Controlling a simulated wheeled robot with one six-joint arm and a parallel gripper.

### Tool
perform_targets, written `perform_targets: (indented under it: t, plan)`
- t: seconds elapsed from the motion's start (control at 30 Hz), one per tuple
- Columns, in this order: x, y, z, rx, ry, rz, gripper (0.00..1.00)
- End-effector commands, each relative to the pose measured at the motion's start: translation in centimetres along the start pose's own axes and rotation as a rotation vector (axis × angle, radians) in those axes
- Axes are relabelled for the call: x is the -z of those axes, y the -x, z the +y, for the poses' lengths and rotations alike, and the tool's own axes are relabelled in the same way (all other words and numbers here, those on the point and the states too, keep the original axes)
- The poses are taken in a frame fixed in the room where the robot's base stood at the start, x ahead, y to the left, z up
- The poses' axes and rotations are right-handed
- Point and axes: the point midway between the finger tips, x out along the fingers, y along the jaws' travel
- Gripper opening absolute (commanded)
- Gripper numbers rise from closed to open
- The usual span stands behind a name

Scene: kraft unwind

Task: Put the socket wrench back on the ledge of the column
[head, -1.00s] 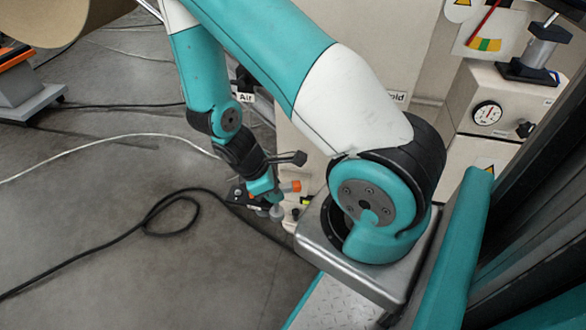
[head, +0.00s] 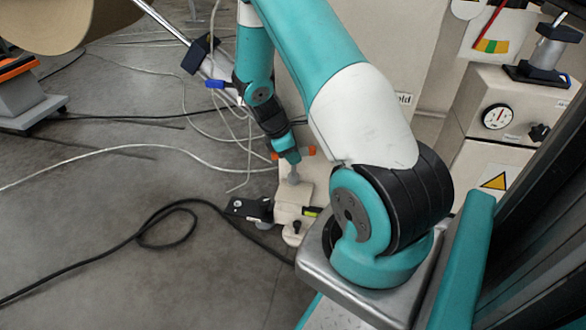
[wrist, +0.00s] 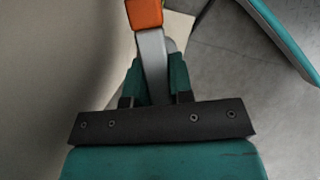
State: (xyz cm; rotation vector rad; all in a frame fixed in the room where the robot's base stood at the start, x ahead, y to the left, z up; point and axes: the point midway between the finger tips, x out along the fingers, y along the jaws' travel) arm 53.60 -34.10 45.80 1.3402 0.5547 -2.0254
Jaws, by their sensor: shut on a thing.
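My gripper (head: 288,155) is shut on the socket wrench (head: 309,152), and both also show in the wrist view, the gripper (wrist: 156,66) around the wrench's grey bar (wrist: 152,52). The wrench has a cross bar with orange ends and a grey shaft pointing down. In the head view the wrench is over a small beige block (head: 296,194) low on the beige machine, which looks like the ledge. I cannot tell whether the shaft's lower end touches it.
A dark clamp-like part (head: 250,210) sticks out left of the block, and a black knob (head: 296,227) sits at its front. A blue-handled part (head: 220,84) is on a slanted rod behind my arm. A black cable (head: 165,222) loops over open floor at left.

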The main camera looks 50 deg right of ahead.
Motion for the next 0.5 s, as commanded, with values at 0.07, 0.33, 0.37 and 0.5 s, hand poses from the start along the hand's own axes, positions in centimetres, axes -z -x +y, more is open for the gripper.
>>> perform_targets:
  t: [0.07,0.33,0.37,0.5]
  plan:
    - [0.5,-1.2,-0.1,0.002,0.001,-0.001,0.00]
    - [1.8,-4.5,0.3,-0.001,-0.002,0.000,0.00]
    - [1.8,-4.5,0.3,0.000,-0.001,0.000,0.00]
    - [1.7,-4.2,0.3,0.000,-0.001,0.000,0.00]
